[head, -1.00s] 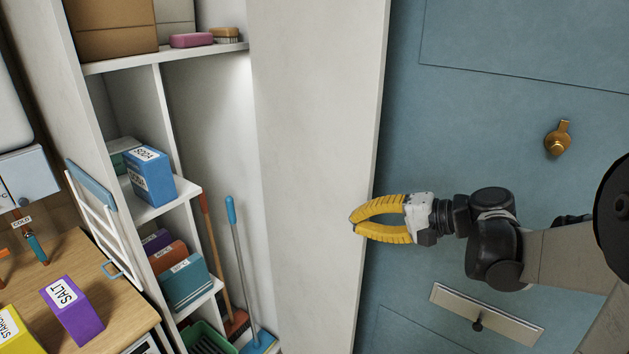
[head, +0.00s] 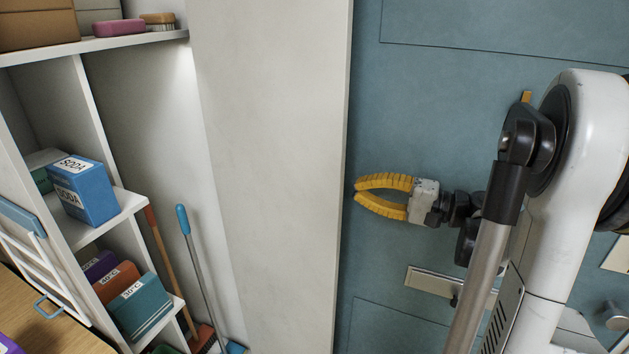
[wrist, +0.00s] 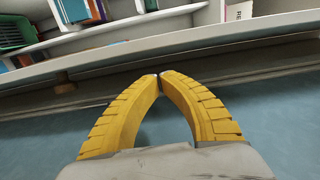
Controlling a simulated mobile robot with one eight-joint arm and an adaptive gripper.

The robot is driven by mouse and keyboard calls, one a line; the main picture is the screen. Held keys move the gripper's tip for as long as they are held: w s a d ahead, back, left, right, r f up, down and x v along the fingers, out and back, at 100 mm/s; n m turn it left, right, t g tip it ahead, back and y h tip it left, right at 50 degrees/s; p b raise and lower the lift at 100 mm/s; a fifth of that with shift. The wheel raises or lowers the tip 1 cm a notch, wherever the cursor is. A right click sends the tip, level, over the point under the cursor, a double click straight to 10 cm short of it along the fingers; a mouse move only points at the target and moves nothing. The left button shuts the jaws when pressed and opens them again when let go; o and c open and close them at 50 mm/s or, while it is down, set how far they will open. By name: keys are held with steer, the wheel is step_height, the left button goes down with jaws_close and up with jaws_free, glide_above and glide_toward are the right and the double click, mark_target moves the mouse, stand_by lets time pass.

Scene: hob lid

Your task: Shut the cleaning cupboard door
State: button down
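The cleaning cupboard (head: 100,105) stands open at the left in the head view, its shelves and brooms showing. A tall plain white panel (head: 275,170), which I take to be its open door, stands at the cupboard's right side. My gripper (head: 357,190) points left, with yellow fingertips just right of the panel's long edge; I cannot tell if they touch. In the wrist view the fingertips (wrist: 160,78) come together with nothing between them, in front of a long pale edge (wrist: 235,37).
A blue panelled surface (head: 440,110) with a pale flap (head: 430,281) lies behind my gripper. Inside the cupboard are a blue soda box (head: 85,195), coloured boxes and a blue-handled broom (head: 195,265). A wooden worktop (head: 40,315) is at lower left.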

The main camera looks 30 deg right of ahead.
mark_target(320, 180)
steer(key=b+x, duration=0.2)
steer(key=x, duration=0.7)
steer(key=shift+w+a, duration=0.2)
